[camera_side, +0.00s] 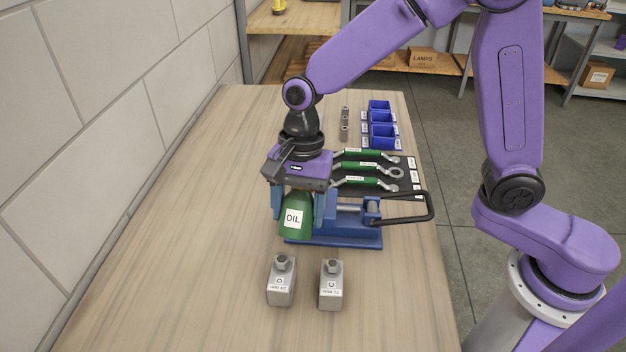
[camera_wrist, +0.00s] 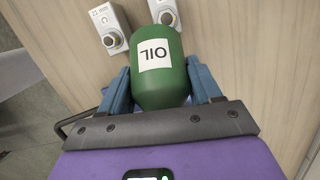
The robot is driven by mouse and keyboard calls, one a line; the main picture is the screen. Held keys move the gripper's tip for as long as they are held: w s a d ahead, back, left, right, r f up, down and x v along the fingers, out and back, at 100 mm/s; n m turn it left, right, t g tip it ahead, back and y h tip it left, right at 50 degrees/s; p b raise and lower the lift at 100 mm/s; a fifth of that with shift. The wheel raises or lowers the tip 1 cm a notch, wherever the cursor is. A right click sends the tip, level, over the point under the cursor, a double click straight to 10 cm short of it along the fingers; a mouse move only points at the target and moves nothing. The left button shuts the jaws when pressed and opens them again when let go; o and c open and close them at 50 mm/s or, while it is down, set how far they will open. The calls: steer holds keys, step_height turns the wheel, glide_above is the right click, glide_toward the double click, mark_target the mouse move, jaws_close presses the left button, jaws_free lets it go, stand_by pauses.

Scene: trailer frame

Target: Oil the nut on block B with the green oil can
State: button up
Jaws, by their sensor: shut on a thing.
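The green oil can (camera_side: 296,217), with a white OIL label, is between the blue fingers of my gripper (camera_side: 298,204), which is shut on it. In the wrist view the can (camera_wrist: 160,85) fills the space between the fingers (camera_wrist: 160,92). The can looks about upright in the side view; whether it touches the table I cannot tell. Two grey blocks with a nut on top stand in front of it: a left block (camera_side: 281,287) and a right block (camera_side: 331,292). The can's spout is not seen.
A blue vise (camera_side: 350,238) with a black handle (camera_side: 430,207) stands just behind and right of the can. Green-handled wrenches (camera_side: 368,167) lie on a black mat. Blue bins (camera_side: 382,131) stand farther back. The left and front of the wooden table (camera_side: 170,230) are clear.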

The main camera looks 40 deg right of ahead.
mark_target(297, 196)
step_height(297, 196, up, 3)
steer(key=t+h, duration=0.2)
steer(key=h, duration=0.1)
steer(key=shift+a+r, duration=0.1)
steer(key=shift+r+t+h, duration=0.45)
steer(key=shift+t+h, duration=0.05)
steer(key=shift+t, duration=0.1)
steer(key=shift+r+t+h, duration=0.5)
steer(key=shift+r+h, duration=0.2)
steer(key=shift+r, duration=0.05)
steer(key=shift+r+t+h, duration=0.5)
steer(key=shift+r+h, duration=0.2)
steer(key=shift+r, duration=0.05)
